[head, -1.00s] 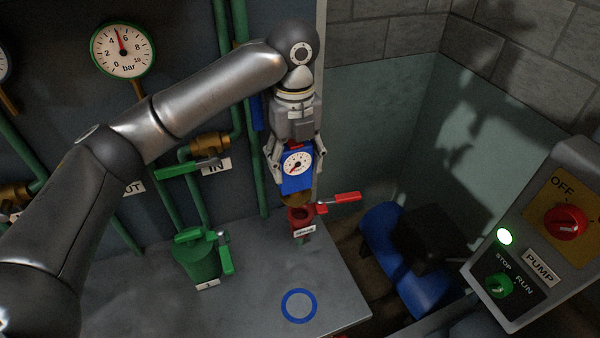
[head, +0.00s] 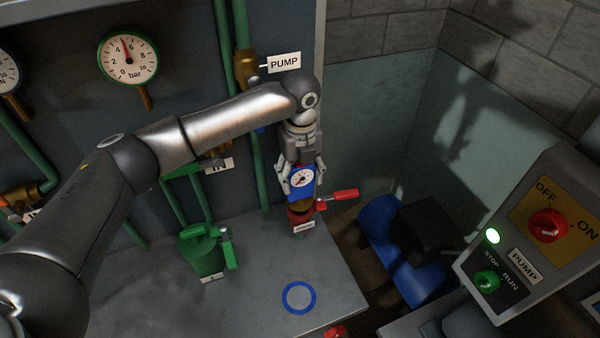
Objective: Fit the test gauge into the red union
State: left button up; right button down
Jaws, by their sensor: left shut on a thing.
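The test gauge (head: 302,178) is a blue block with a white dial and a brass lower end. My left gripper (head: 301,185) is shut on it and holds it upright. The red union (head: 299,216) stands at the back right of the grey bench, with a red lever to its right and a small white label on its front. The gauge is directly above the union, and its brass end meets the union's top rim. I cannot tell how deep it sits inside. My right gripper does not show.
Pipes and a round gauge (head: 128,58) line the back wall. A pump panel (head: 530,240) is at right.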

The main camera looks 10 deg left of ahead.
pick_arm(q)
jog(key=shift+f, duration=0.1)
jog(key=shift+f, duration=0.45)
jog(key=o, duration=1.6)
jog(key=shift+o, duration=0.2)
notch_tip(320, 180, up, 12)
jog(key=b, duration=0.3)
jog(key=shift+r+b, duration=0.2)
jog(key=shift+b, duration=0.15)
jog(key=shift+r, duration=0.4)
